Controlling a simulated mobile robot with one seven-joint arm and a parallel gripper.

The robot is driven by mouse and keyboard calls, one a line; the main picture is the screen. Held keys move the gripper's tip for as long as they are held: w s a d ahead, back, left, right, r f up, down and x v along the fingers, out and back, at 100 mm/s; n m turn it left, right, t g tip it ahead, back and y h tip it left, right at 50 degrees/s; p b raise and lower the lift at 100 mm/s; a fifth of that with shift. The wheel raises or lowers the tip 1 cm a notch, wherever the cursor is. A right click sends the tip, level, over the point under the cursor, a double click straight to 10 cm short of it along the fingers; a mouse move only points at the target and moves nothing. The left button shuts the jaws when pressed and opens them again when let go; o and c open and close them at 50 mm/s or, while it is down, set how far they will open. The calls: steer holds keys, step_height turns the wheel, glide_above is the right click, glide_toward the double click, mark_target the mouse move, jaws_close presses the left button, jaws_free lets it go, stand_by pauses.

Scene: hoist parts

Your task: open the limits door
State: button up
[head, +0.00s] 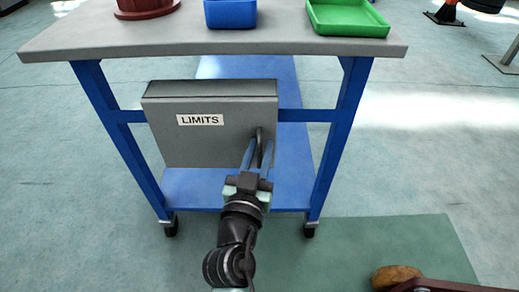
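The limits door (200,140) is the grey front of a box under the table, with a white "LIMITS" label (200,120). It looks shut. A dark upright handle (259,142) stands out near its right edge. My gripper (258,153) is in front of the door's right side. Its two blue fingers are apart, one on each side of the handle, and a gap shows between them. Whether either finger touches the handle is hard to tell. The lower end of the handle is partly hidden by the gripper.
The box hangs on a blue wheeled frame with a grey tabletop (215,45) and a blue lower shelf (185,185). A blue bin (230,14) and green tray (347,17) stand on top. A brown rounded object (396,276) lies at lower right. Floor is clear at left.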

steer(key=shift+c, duration=0.3)
jaws_close()
stand_by(1.1)
